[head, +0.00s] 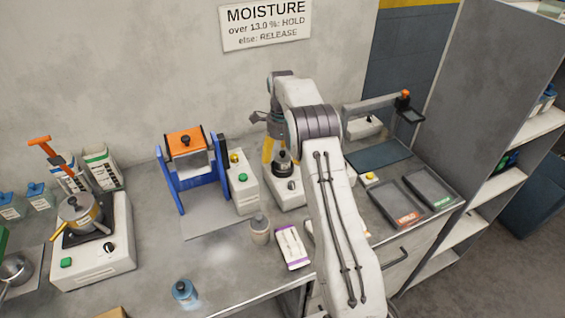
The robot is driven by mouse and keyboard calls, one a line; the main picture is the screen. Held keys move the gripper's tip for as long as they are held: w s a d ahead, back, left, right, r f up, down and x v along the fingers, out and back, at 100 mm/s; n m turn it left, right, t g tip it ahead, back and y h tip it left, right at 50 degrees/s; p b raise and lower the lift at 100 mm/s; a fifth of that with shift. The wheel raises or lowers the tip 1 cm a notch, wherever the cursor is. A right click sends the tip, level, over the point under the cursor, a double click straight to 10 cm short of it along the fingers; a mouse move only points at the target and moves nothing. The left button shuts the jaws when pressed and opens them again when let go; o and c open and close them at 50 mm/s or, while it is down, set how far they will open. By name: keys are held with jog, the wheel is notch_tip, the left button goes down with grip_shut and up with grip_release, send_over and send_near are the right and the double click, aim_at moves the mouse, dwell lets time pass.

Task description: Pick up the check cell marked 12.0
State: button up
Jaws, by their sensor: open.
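I cannot make out a 12.0 mark on anything in the head view. A small grey capped container (260,229) stands on the bench left of my arm. A jar with a blue top (185,292) stands near the front edge; its label is too small to read. My gripper (269,155) points down at the back of the bench, beside a white instrument (291,193) with a dark-knobbed cup (283,163). It is open, and I see nothing held in it. My arm hides part of it and the bench behind.
A blue stand with an orange top (186,143) and a white balance-like unit (100,250) stand to the left. A white and purple box (292,248) lies centrally. Two dark trays (430,187) lie at right, near grey shelves (500,130). A MOISTURE sign (266,24) hangs behind.

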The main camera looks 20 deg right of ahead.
jog(key=shift+f, duration=1.15)
jog(key=c, duration=1.4)
jog(key=shift+o, duration=0.2)
jog(key=shift+r, duration=0.1)
